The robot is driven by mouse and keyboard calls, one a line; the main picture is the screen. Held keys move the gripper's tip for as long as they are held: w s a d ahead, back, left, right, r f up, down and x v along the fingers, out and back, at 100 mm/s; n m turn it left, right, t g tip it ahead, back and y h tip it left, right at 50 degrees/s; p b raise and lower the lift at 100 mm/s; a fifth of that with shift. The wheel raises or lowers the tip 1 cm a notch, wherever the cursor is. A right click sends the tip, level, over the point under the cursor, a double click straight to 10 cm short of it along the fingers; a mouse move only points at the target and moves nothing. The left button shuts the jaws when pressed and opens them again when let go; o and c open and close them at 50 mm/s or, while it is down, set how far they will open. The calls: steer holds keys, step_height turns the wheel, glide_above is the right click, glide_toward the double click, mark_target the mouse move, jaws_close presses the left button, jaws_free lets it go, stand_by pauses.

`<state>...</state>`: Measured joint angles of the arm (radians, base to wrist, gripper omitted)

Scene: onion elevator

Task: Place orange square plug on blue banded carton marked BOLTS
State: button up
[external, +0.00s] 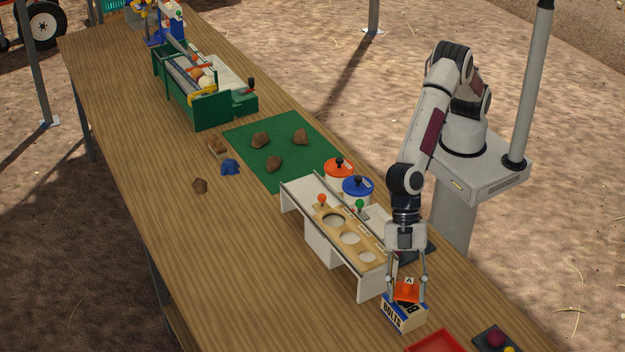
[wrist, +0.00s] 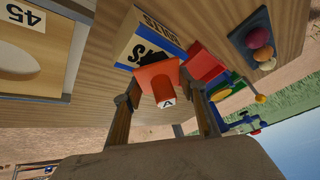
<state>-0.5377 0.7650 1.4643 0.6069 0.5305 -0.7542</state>
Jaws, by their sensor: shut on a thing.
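The orange square plug (external: 406,291) has a raised knob with a white face marked A. My gripper (external: 407,284) points down and is shut on the plug, which also shows between the fingers in the wrist view (wrist: 158,84). The carton marked BOLTS (external: 403,315), cream with blue bands, stands on the table directly below the plug. In the wrist view the carton (wrist: 143,42) shows just beyond the plug. The plug is at the carton's top and overlaps it; I cannot tell whether they touch.
A white sorting stand (external: 324,245) with round holes is close left of my gripper. A red tray (external: 436,343) and a dark tray with coloured balls (external: 495,341) are near the front right. A green mat (external: 262,170) holds brown lumps. The table's left side is mostly clear.

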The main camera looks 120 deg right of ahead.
steer(key=o, duration=1.1)
steer(key=shift+o, duration=0.2)
steer(key=shift+r, duration=0.15)
steer(key=v, duration=1.2)
